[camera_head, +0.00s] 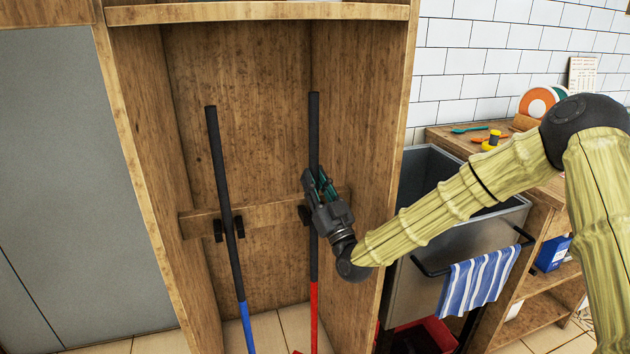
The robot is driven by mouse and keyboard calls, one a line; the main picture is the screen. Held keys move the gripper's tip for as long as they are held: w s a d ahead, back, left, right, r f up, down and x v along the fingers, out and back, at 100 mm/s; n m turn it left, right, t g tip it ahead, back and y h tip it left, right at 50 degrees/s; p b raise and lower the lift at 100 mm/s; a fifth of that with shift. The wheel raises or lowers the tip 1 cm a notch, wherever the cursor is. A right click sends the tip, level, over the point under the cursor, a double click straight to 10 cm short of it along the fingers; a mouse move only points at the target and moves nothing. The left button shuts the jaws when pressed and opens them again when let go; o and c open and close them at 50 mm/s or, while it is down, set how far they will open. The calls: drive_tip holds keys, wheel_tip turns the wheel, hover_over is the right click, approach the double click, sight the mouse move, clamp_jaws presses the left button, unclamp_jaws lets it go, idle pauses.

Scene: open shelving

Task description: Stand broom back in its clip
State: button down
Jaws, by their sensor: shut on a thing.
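A long pole with a black upper part and a red lower part (314,130) stands nearly upright on the right inside the wooden cabinet. My gripper (315,182) is shut on its black part, at about the height of the wooden rail. A black clip (303,215) on the rail is at the pole's left, partly hidden by my gripper; I cannot tell whether the pole is seated in it. A second pole, black above and blue below (217,160), leans slightly at the left, passing between the prongs of another black clip (218,230). Both poles' lower ends are out of view.
The cabinet's right wall (365,130) is close to my gripper. The rail (270,218) crosses the back panel. Right of the cabinet stand a metal sink (420,180), a striped towel (478,283) on a bar, and wooden shelving (548,285).

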drive_tip(key=shift+f+b, duration=0.45)
drive_tip(key=shift+f, duration=0.1)
idle(0.4)
drive_tip(key=c, duration=1.2)
unclamp_jaws()
drive_tip(key=shift+c, duration=0.2)
drive_tip(key=shift+f, duration=0.1)
drive_tip(key=v, duration=1.2)
